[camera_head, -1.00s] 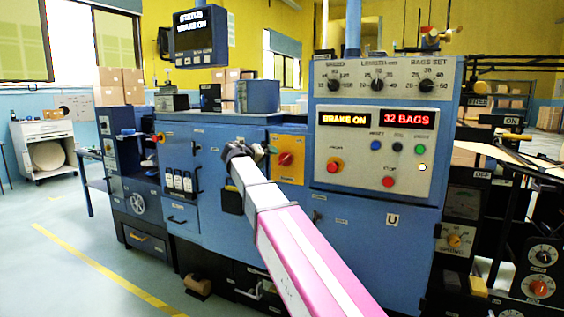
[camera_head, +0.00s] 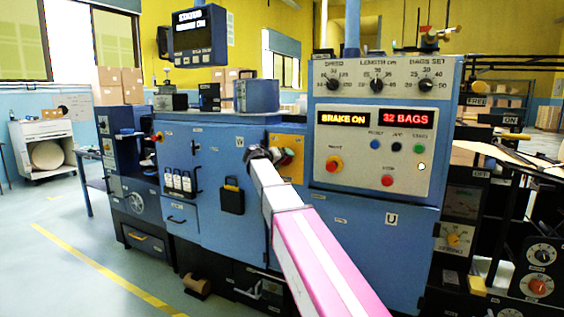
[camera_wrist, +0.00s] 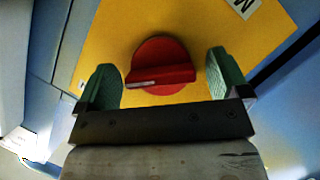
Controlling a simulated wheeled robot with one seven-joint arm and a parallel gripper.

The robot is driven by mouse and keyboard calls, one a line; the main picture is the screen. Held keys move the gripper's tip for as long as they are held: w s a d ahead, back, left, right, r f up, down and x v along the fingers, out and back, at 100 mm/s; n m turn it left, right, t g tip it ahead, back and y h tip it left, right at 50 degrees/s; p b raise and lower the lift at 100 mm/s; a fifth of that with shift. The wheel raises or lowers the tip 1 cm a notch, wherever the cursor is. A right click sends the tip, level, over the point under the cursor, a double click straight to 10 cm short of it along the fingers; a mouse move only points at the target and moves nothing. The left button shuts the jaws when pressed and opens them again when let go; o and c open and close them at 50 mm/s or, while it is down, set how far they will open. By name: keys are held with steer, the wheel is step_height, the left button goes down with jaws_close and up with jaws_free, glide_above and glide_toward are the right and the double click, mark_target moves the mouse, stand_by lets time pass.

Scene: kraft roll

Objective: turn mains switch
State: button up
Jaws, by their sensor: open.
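The mains switch (camera_wrist: 160,66) is a round red knob with a raised grip bar on a yellow plate (camera_wrist: 105,50). In the wrist view the knob sits between the two green fingertips of my gripper (camera_wrist: 165,80), with a gap on each side. The bar lies nearly level across the picture, its pale-marked end at the left. In the head view my gripper (camera_head: 272,156) is in front of the yellow plate (camera_head: 292,141) and covers part of the red knob (camera_head: 288,157).
The plate is on the front of a blue machine (camera_head: 218,150). A control panel (camera_head: 373,150) to its right reads "BRAKE ON" and "32 BAGS". A dark padlock-like block (camera_head: 231,197) hangs on the door to the left.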

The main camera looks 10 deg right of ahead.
steer(key=shift+c, duration=0.3)
steer(key=c, duration=0.9)
steer(key=shift+n, duration=0.3)
steer(key=n+h, duration=0.2)
steer(key=shift+n, duration=0.4)
steer(key=n+h, duration=0.1)
steer(key=n, duration=0.3)
steer(key=shift+h, duration=0.3)
steer(key=n+t+h, duration=0.1)
steer(key=n, duration=0.3)
steer(key=n+t, duration=0.1)
steer(key=n, duration=0.1)
steer(key=n+t, duration=0.1)
steer(key=n, duration=0.2)
steer(key=shift+f+h, duration=0.1)
steer(key=shift+h, duration=0.2)
steer(key=shift+o, duration=0.2)
steer(key=shift+n+t, duration=0.4)
steer(key=shift+n, duration=0.1)
